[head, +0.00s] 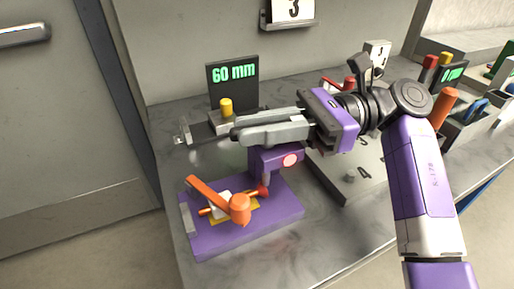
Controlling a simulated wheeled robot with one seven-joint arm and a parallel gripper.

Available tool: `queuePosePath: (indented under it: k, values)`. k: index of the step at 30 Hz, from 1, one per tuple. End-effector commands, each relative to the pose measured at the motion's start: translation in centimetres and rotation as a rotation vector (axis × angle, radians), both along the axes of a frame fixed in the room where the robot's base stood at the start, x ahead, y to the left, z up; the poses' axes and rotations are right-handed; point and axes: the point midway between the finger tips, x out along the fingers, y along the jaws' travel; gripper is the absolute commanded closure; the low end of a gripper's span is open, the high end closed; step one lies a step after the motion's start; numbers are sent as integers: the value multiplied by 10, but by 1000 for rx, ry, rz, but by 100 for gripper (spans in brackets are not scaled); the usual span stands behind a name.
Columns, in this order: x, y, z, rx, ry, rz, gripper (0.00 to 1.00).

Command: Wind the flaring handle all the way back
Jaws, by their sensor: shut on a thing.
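A purple flaring tool (276,213) sits on the grey bench. It has an orange lever (206,193) slanting up to the left, an orange knob (240,209) at its front and a small red-orange cone (263,191). I cannot tell which of these is the flaring handle. A purple upright block (277,158) with a pink disc stands at its back. My gripper (236,137) is above and behind the tool, apart from the lever, pointing left. Its fingers are shut on a pale see-through piece (183,133), whose shape is unclear.
A sign reading "60 mm" (233,84) stands behind my gripper, with a yellow peg (226,106) before it. A grey numbered board (352,188) lies right of the tool. Bins and coloured handles (470,115) crowd the far right. The bench's front left edge is close to the tool.

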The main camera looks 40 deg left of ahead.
Motion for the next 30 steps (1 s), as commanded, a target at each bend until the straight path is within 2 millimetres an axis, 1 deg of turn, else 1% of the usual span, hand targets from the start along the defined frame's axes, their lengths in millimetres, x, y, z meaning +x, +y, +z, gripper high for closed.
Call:
queuePosePath:
  k: [1, 10, 23, 24, 26, 27, 30]
  values:
    - [-1, 0, -5, -2, -1, 19, 100]
    - [-2, -1, -2, -1, 0, 76, 100]
    - [-2, -1, 0, -1, 0, 84, 100]
    - [-2, -1, 0, -1, 0, 84, 82]
    - [-2, -1, 0, -1, 0, 84, 70]
    - [-2, -1, 0, -1, 0, 83, 62]
    - [-2, -1, 0, -1, -1, 82, 62]
